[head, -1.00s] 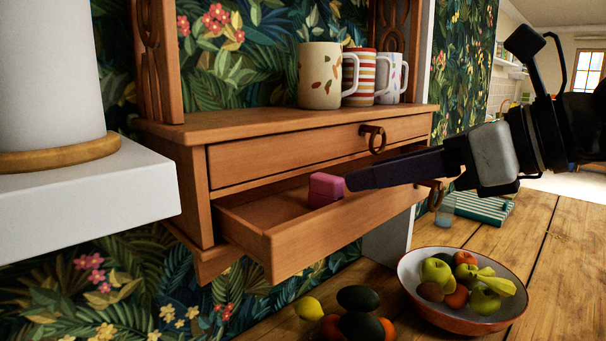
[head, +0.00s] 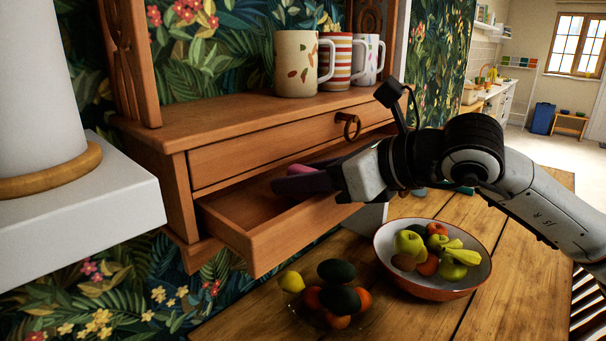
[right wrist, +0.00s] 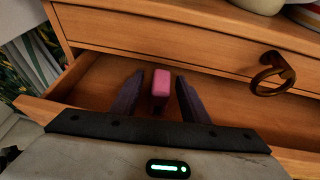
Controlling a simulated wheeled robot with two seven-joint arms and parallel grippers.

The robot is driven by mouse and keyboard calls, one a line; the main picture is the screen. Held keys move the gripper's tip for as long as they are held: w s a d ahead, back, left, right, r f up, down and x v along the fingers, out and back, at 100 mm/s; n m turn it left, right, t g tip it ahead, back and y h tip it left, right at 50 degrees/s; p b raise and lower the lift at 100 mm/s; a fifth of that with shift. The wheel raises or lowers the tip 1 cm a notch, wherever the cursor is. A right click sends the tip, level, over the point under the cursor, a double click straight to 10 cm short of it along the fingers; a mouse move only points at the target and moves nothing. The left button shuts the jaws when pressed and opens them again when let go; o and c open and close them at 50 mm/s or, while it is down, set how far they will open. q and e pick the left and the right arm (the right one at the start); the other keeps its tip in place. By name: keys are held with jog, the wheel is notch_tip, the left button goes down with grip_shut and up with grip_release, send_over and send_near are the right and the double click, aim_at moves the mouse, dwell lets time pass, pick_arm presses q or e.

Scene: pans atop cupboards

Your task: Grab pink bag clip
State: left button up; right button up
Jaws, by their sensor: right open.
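The pink bag clip (right wrist: 161,83) stands in the open lower drawer (head: 270,243) of the wooden cupboard. In the right wrist view it sits between the two dark fingers of my right gripper (right wrist: 158,98), with a gap on each side. In the head view the same gripper (head: 290,186) reaches into the drawer from the right. Its fingers hide most of the clip there, and only a pink edge (head: 302,170) shows. The right gripper is open. My left gripper is not in view.
The closed upper drawer with its ring handle (head: 347,127) is just above my gripper. Mugs (head: 297,64) stand on the cupboard top. A white ledge (head: 80,220) is at left.

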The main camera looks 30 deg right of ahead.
grip_shut()
